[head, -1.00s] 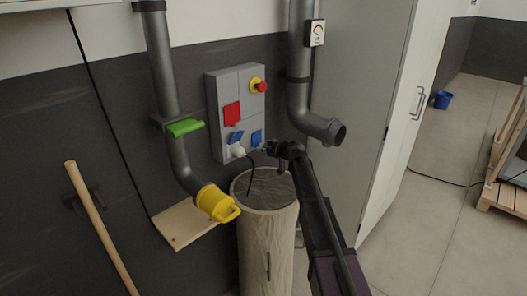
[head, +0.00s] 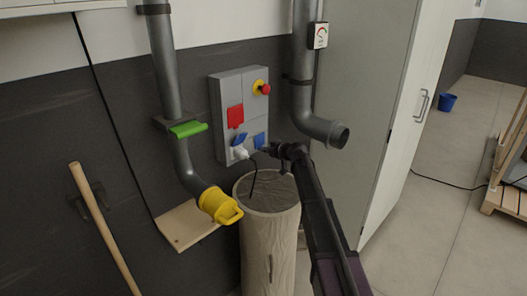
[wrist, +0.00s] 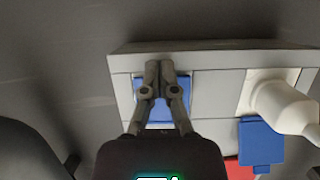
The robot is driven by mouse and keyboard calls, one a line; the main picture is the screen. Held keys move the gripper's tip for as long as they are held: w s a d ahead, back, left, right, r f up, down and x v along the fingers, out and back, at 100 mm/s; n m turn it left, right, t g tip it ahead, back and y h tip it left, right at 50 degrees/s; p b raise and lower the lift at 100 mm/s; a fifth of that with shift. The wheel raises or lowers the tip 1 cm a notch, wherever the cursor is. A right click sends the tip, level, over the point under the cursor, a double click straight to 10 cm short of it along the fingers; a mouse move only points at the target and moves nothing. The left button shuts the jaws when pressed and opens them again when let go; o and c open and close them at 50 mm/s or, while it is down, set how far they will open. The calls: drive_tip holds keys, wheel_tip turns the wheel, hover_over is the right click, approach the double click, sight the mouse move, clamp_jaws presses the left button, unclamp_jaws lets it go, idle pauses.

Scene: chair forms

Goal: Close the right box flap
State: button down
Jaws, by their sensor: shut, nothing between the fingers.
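The grey wall box (head: 228,95) carries two small blue flaps low on its front. The right flap (head: 259,140) is beside my gripper (head: 266,149) in the head view. In the wrist view, the right flap (wrist: 155,112) lies behind my fingertips (wrist: 160,66) and is partly hidden by them. It looks close to flat against the box, but I cannot tell its exact angle or whether my fingers touch it. My gripper is shut and empty. The left flap (head: 239,139) stands open above a white plug (head: 240,153); it also shows in the wrist view (wrist: 262,142).
A red flap (head: 235,116) and a red button (head: 264,89) are higher on the box. A black cable hangs from the plug. A barrel (head: 268,240) stands below, grey pipes (head: 315,126) run on both sides, and a tall cabinet (head: 365,100) stands to the right.

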drive_tip(key=shift+r+p, duration=0.4)
drive_tip(key=shift+r, duration=0.15)
drive_tip(key=shift+s, duration=0.1)
drive_tip(key=s+d, duration=0.9)
drive_tip(key=d, duration=0.1)
drive_tip(key=shift+s, duration=0.4)
drive_tip(key=s+f+g, duration=0.1)
drive_tip(key=s, duration=0.2)
drive_tip(key=s+a+f+g+h, duration=0.1)
drive_tip(key=s, duration=0.2)
drive_tip(key=s+f+m+g, duration=0.1)
drive_tip(key=s, duration=0.2)
drive_tip(key=shift+s+a+f+p, duration=0.15)
drive_tip(key=shift+s+f+p, duration=0.15)
drive_tip(key=shift+f+p, duration=0.1)
drive_tip(key=s+d+f+m+g+h, duration=0.2)
drive_tip(key=s+h, duration=0.1)
drive_tip(key=s, duration=0.5)
drive_tip(key=s+d+f+m+g+h+p, duration=0.1)
drive_tip(key=s+d+m+g+h, duration=0.1)
drive_tip(key=s, duration=0.7)
drive_tip(key=s+d+f+m+g+h+p, duration=0.1)
drive_tip(key=s+d+f+m+g+h, duration=0.1)
drive_tip(key=s, duration=0.7)
drive_tip(key=shift+d+f+m+g+h, duration=0.3)
drive_tip(key=shift+d+m+g+h, duration=0.1)
drive_tip(key=shift+d+m+h, duration=0.6)
drive_tip(key=shift+a, duration=0.15)
